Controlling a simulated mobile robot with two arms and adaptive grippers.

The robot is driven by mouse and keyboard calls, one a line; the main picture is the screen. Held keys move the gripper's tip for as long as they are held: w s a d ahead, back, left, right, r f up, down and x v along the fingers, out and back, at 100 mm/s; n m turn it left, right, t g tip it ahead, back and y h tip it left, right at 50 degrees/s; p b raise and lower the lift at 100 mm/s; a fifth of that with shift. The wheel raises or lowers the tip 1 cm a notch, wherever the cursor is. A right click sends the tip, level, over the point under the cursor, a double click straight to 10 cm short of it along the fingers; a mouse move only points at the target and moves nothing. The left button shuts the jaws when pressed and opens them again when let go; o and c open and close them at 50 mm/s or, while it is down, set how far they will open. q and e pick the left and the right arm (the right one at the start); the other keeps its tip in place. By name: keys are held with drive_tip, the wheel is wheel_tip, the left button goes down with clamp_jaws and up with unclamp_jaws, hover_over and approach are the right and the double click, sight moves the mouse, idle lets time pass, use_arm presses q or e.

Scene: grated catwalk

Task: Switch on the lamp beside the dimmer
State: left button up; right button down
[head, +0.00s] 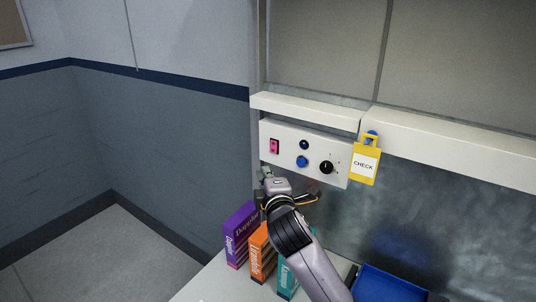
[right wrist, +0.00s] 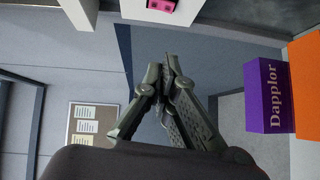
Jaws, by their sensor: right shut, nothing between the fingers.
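A white control panel (head: 315,150) is on the wall. It carries a pink-red rocker switch (head: 274,146) at its left end, a small dark blue round piece (head: 304,145), a blue round button (head: 302,161) below that, and a black dimmer knob (head: 326,167) with tick marks. I cannot tell whether any light is lit. My right gripper (head: 263,173) is below the panel's left end, apart from the switch. In the right wrist view my right gripper (right wrist: 167,62) is shut and empty, with the rocker switch (right wrist: 162,5) at the top edge. My left gripper is not in view.
A yellow CHECK tag (head: 365,166) hangs from a blue knob (head: 371,135) right of the panel. Purple (head: 240,236), orange (head: 262,252) and teal (head: 287,277) boxes stand below my right arm. A blue tray (head: 388,287) lies at lower right.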

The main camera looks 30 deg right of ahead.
sight(274, 146)
drive_tip(key=d+p+x, duration=0.1)
drive_tip(key=x, duration=0.3)
drive_tip(key=p+x, duration=0.1)
drive_tip(key=x, duration=0.3)
drive_tip(key=s+d+p+x, duration=0.1)
drive_tip(key=p+x, duration=0.1)
drive_tip(key=x, duration=0.2)
drive_tip(key=shift+d+f, duration=0.15)
drive_tip(key=shift+d, duration=0.2)
